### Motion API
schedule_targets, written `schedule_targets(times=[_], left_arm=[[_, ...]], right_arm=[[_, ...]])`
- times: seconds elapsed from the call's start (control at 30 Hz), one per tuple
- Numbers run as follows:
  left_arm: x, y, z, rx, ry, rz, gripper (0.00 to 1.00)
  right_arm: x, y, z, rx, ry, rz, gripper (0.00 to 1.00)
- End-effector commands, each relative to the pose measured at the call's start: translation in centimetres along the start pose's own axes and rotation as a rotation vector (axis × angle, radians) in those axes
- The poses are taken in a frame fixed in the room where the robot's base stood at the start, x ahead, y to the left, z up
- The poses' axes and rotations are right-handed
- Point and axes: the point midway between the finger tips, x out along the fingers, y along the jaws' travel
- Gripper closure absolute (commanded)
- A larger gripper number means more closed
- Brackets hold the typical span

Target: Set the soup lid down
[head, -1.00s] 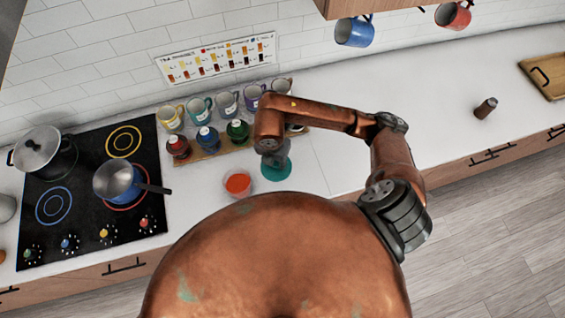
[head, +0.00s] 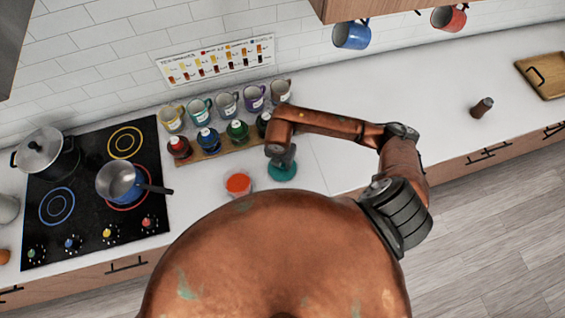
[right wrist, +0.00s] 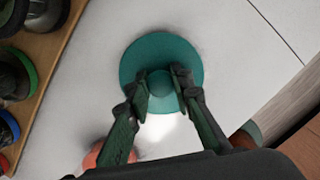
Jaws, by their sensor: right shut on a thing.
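The soup lid (head: 284,174) is a round teal disc with a raised knob. My right gripper (right wrist: 161,84) is shut on the knob, seen from above in the right wrist view, where the lid (right wrist: 158,48) spreads out beyond the fingers. The lid is over bare white counter, to the right of the bowl of orange-red soup (head: 238,184), and apart from it in the head view. I cannot tell whether its underside touches the counter. The soup shows partly behind a finger in the right wrist view (right wrist: 95,156). My left gripper is not in view.
The stove (head: 75,215) with pots is at the left. The counter (head: 390,115) to the right is mostly clear, with a small brown shaker (head: 482,107) and a cutting board (head: 545,76).

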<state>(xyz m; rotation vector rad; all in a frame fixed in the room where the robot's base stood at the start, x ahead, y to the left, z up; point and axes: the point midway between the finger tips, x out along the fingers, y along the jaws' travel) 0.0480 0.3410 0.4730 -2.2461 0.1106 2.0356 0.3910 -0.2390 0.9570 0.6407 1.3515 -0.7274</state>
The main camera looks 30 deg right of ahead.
Motion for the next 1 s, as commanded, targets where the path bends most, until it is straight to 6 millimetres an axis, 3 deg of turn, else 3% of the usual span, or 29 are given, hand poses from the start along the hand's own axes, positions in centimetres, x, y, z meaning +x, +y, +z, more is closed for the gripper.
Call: schedule_targets(times=[0.07, 0.1, 0.3, 0.7, 0.87, 1.0], left_arm=[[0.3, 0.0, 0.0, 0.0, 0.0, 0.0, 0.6], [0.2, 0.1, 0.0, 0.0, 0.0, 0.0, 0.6], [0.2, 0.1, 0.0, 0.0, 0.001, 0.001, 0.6], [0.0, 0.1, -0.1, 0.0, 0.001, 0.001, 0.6], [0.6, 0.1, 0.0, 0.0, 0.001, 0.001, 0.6], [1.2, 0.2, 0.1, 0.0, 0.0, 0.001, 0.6]], right_arm=[[0.3, 0.0, -0.1, 0.0, 0.0, 0.0, 1.0], [0.2, 0.0, 0.0, 0.0, 0.0, 0.0, 0.76], [0.2, 0.0, 0.0, 0.0, 0.0, 0.0, 0.63], [-0.5, 0.1, 0.0, 0.0, -0.001, 0.002, 0.62], [-2.9, 0.1, 0.1, -0.002, -0.003, 0.005, 0.62], [-6.0, 0.2, 0.1, -0.002, -0.004, 0.005, 0.62]])
